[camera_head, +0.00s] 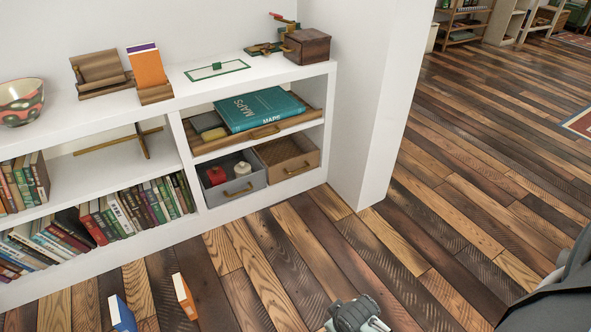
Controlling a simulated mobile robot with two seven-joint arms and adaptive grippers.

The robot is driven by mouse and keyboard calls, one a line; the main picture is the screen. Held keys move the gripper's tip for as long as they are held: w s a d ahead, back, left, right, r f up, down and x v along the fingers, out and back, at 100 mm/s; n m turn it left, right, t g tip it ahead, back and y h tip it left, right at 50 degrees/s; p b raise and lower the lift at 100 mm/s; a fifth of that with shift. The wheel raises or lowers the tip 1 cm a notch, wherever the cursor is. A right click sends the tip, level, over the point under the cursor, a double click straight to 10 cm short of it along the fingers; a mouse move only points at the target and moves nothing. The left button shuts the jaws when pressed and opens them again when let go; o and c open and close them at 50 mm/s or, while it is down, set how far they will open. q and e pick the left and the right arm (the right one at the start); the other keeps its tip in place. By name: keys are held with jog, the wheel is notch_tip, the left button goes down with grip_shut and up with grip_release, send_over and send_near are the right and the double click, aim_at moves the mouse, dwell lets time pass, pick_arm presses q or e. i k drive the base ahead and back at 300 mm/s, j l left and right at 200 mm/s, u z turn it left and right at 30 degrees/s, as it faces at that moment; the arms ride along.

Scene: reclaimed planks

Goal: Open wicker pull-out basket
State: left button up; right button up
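The brown, woven-looking basket (283,152) sits in the lower right compartment of the white shelf unit, with a brass-coloured handle on its front. Its front looks about level with the shelf's face, and part of its interior shows from above. What I take for my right gripper (357,318) is at the bottom edge of the view, cut off, in front of the shelf and well away from the basket. Its fingertips are not clearly seen, so I cannot tell its opening. My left gripper is not in view.
A grey drawer (238,181) with red and white items is left of the basket. Above is a wooden tray (309,113) with a MAPS book (262,110). An orange book (184,296) and blue book (122,314) stand on the floor. A white wall juts out at right.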

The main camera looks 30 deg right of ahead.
aim_at(284, 158)
jog(key=l, duration=0.4)
jog(key=i+l+z, duration=0.1)
jog(key=l, duration=0.25)
jog(key=i+l, duration=0.15)
jog(key=l, duration=0.25)
jog(key=l+z, duration=0.15)
jog(key=l, duration=0.2)
jog(key=i, duration=0.05)
